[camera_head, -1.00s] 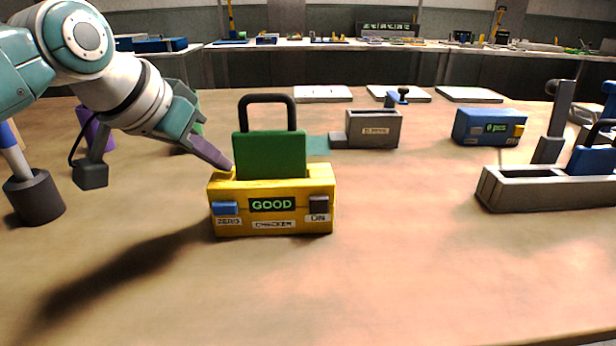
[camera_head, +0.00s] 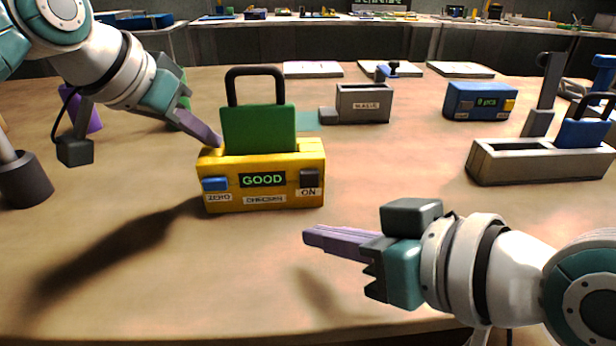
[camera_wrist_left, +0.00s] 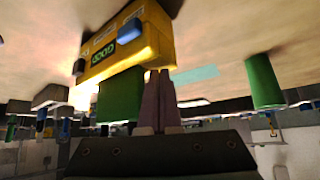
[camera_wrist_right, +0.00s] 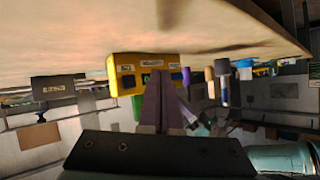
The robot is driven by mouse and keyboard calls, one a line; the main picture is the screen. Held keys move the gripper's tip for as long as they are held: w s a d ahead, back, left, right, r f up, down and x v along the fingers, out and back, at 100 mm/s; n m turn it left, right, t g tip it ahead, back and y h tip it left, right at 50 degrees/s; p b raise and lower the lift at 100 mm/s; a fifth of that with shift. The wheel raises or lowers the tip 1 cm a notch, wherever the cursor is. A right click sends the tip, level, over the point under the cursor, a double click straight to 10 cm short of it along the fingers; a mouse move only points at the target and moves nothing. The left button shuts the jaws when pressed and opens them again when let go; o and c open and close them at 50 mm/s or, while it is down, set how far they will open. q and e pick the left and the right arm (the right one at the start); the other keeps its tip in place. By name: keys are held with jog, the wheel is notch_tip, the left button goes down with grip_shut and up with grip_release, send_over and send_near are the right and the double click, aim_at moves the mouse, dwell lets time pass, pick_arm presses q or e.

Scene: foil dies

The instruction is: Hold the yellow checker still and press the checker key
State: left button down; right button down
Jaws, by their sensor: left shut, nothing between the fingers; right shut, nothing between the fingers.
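The yellow checker (camera_head: 285,187) stands on the table with a green block with a black handle (camera_head: 258,128) seated in its top. Its display reads GOOD; a blue ZERO key (camera_head: 215,184) is on the left of its front and a dark ON key (camera_head: 309,178) on the right. My left gripper (camera_head: 217,143) is shut and empty, its tips at the checker's top left edge; contact is not certain. The left wrist view shows the checker (camera_wrist_left: 150,50) close by. My right gripper (camera_head: 308,236) is shut and empty, in front of the checker and apart from it. The right wrist view shows the checker (camera_wrist_right: 145,65) ahead.
A grey box (camera_head: 365,104) and a blue box with a display (camera_head: 478,101) stand behind to the right. A long grey fixture (camera_head: 500,165) stands at the right. Dark and purple cylinders stand at the left. The table in front of the checker is bare.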

pick_arm(q)
jog(key=shift+s+a+f, duration=0.15)
jog(key=shift+f, duration=0.15)
pick_arm(e)
send_near(300, 187)
jog(key=w+a+f, duration=0.2)
jog(key=a+f, duration=0.1)
jog(key=shift+w+a, duration=0.2)
jog(key=shift+a, duration=0.05)
jog(key=shift+w, duration=0.2)
dwell(1.3)
jog(key=shift+w, duration=0.2)
jog(key=shift+w, duration=0.5)
dwell(0.7)
jog(key=shift+s, duration=0.95)
jog(key=shift+s+d, duration=0.1)
jog(key=shift+s, duration=2.9)
